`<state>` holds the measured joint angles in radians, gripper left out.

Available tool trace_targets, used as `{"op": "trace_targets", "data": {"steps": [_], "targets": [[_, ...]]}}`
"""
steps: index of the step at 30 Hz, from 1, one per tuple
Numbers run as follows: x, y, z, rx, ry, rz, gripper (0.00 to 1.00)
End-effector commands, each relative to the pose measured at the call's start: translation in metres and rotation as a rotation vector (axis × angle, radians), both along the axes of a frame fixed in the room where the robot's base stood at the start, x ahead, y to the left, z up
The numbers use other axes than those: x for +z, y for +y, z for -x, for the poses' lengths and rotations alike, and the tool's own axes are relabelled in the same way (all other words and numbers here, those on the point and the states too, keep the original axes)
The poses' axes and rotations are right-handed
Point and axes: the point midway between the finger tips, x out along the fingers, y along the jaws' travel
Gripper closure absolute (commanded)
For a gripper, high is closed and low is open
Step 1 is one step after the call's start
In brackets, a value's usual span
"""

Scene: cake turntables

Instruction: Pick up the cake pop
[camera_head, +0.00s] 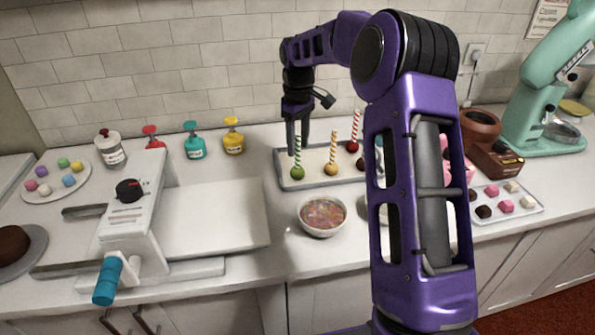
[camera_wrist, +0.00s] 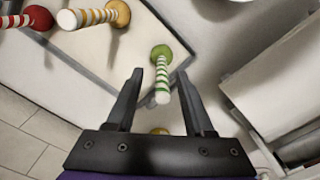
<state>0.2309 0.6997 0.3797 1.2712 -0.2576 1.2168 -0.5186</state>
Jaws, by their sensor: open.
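A tray (camera_head: 287,184) on the counter holds upright cake pops. The green cake pop (camera_head: 297,171) with a green-and-white striped stick is at the tray's left end. The yellow cake pop (camera_head: 331,169) and the red cake pop (camera_head: 352,146) stand to its right, with striped sticks. My gripper (camera_head: 298,149) points down above the green cake pop. In the wrist view, my gripper (camera_wrist: 160,72) is open, and the green pop's striped stick (camera_wrist: 162,86) appears between its two fingers. I cannot tell whether either finger touches the stick.
A bowl of sprinkles (camera_head: 322,214) stands in front of the tray. Yellow (camera_head: 233,142), teal (camera_head: 194,147) and red (camera_head: 152,139) bottles stand to the left. A white slicer-like machine (camera_head: 140,215) is further left. My arm hides the tray's right part.

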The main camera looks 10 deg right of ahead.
Motion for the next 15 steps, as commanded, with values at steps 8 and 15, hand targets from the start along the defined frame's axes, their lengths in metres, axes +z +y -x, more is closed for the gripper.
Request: {"op": "trace_targets", "data": {"steps": [8,15], "targets": [[-0.035,0.002,0.002,0.0,0.001,0.0,0.47],[-0.035,0.002,0.002,0.0,0.001,-0.001,0.47]]}}
